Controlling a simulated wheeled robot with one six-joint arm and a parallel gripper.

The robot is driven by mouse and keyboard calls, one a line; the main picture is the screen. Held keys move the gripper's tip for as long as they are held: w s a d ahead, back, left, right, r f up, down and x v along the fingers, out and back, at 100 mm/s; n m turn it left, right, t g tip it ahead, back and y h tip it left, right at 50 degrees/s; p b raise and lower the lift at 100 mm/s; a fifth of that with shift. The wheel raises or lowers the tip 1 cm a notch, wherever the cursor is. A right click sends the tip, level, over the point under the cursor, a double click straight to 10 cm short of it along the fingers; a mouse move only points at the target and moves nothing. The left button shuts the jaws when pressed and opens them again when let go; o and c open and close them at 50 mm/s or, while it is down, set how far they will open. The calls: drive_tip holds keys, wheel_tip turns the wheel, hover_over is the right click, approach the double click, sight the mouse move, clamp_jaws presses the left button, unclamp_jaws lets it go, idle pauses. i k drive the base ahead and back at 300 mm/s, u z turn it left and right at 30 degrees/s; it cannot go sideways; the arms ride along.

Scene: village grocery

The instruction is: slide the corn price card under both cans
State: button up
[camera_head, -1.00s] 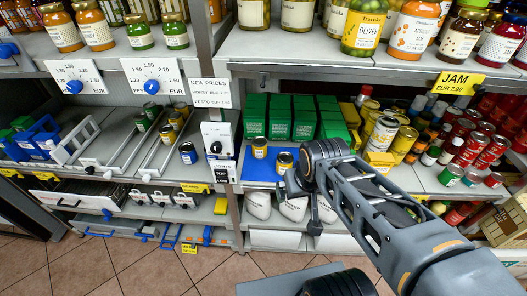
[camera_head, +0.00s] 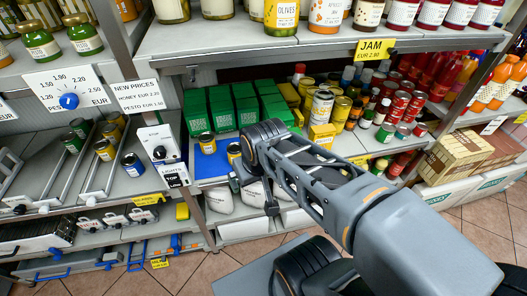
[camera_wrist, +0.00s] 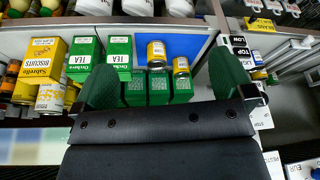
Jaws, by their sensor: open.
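Two small cans with yellow labels stand on a blue sheet on the middle shelf. In the head view the left can (camera_head: 207,142) is clear and the right can (camera_head: 234,151) is partly hidden by my arm. In the wrist view both cans (camera_wrist: 156,53) (camera_wrist: 181,66) stand close together on the blue sheet (camera_wrist: 185,43), beside green boxes. My gripper (camera_wrist: 162,64) is open, its two green fingers apart on either side of the cans in the picture, with nothing seen held. I cannot make out a corn price card.
Green tea boxes (camera_head: 221,108) and yellow biscuit boxes (camera_head: 322,134) stand by the cans. White bags (camera_head: 218,199) sit below. A yellow jam sign (camera_head: 374,48) hangs from the shelf above.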

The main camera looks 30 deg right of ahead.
sight(363, 160)
drive_tip(key=z, duration=2.05)
drive_tip(key=k, duration=0.4)
drive_tip(key=u, duration=1.05)
drive_tip(key=i, duration=0.5)
drive_tip(key=z, duration=0.9)
